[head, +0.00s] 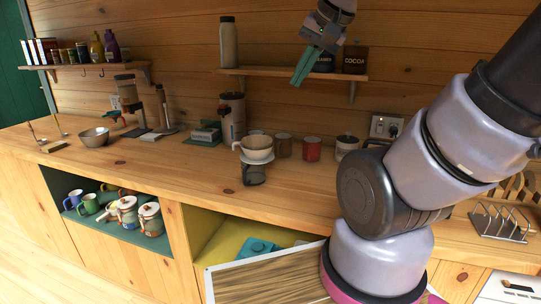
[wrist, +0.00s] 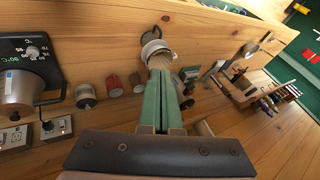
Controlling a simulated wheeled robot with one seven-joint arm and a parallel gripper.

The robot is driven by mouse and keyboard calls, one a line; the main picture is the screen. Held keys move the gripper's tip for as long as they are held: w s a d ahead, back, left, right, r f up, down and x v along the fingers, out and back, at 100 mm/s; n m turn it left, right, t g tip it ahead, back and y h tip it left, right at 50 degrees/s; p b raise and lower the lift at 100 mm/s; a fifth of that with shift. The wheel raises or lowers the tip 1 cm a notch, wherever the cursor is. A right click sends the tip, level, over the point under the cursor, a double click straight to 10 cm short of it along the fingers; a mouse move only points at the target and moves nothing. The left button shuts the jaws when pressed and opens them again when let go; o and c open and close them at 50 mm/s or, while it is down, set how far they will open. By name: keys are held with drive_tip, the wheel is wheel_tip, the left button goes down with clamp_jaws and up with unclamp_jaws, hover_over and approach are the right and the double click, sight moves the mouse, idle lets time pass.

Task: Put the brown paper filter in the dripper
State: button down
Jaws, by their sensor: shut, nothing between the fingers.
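The white dripper (head: 257,157) stands on a dark glass server (head: 254,175) near the front edge of the counter; it also shows in the wrist view (wrist: 150,37). A tan-brown shape, apparently the paper filter (head: 256,143), shows at the dripper's top. How deep it sits is too small to tell. In the wrist view my green fingers partly cover that spot. My gripper (head: 297,82) is shut and empty, raised high above the counter, up and right of the dripper and apart from it. Its fingers also show in the wrist view (wrist: 160,75).
Behind the dripper stand a red mug (head: 312,149), a brown mug (head: 283,147) and a grinder (head: 232,117). The wall shelf (head: 300,74) with a cocoa tin (head: 355,59) is close to my gripper. A bowl (head: 95,137) stands left; the counter between is mostly clear.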

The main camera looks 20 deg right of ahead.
drive_tip(key=w+d+f+m+g+y, duration=0.1)
drive_tip(key=w+d+f+m, duration=0.1)
drive_tip(key=w+f+m, duration=0.3)
drive_tip(key=m+g+y, duration=0.2)
drive_tip(key=m, duration=1.2)
approach(273, 157)
drive_tip(key=s+d, duration=0.4)
drive_tip(key=d, duration=0.1)
drive_tip(key=w+a+f, duration=0.5)
drive_tip(key=a+f, duration=0.2)
drive_tip(key=f, duration=0.1)
drive_tip(key=shift+w+a, duration=0.15)
drive_tip(key=shift+a, duration=0.15)
drive_tip(key=shift+w+a, duration=0.6)
drive_tip(key=shift+a, duration=0.3)
drive_tip(key=shift+d, duration=0.1)
